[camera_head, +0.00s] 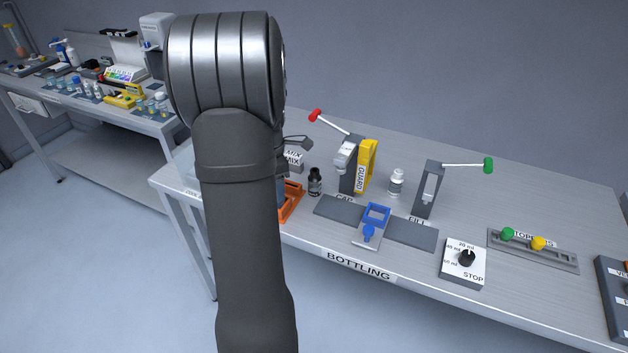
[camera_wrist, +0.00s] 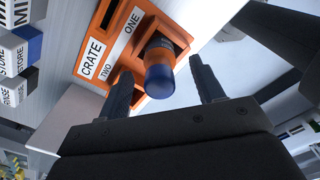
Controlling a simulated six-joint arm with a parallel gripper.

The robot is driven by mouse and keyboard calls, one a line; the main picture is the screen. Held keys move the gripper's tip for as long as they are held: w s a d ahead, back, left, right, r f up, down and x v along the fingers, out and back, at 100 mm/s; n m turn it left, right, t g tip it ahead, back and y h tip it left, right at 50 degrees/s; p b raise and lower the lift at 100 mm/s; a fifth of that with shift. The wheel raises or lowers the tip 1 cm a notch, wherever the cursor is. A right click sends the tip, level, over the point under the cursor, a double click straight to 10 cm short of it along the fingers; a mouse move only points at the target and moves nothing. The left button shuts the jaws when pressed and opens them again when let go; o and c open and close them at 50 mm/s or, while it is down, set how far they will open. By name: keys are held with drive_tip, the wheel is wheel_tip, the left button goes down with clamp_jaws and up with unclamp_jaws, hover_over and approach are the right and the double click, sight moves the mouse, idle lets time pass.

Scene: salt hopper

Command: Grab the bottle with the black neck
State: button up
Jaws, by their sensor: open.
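In the head view a small dark bottle (camera_head: 315,182) with a black top stands upright on the bench, right of my arm. A white bottle (camera_head: 396,182) with a pale top stands further right. In the wrist view my gripper (camera_wrist: 162,67) is open, its two dark fingers apart. The cap appears between the fingers; I cannot tell the depth or any contact. My arm hides most of the crate (camera_head: 291,203) in the head view.
A yellow guard (camera_head: 367,165) and a red-knobbed lever stand right of the dark bottle. A fill stand (camera_head: 428,190) with a green-knobbed lever, a blue holder (camera_head: 375,215) and a dial box (camera_head: 464,262) are further right.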

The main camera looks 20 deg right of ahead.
sight(317, 178)
drive_tip(key=w+d+r+m+g+h, duration=0.1)
drive_tip(key=w+d+r+m+h, duration=0.15)
drive_tip(key=r, duration=0.25)
drive_tip(key=w+d+r+m+h, duration=0.2)
drive_tip(key=d+r, duration=0.2)
drive_tip(key=r, duration=0.2)
drive_tip(key=x, duration=1.7)
drive_tip(key=shift+f, duration=0.25)
drive_tip(key=c, duration=1.1)
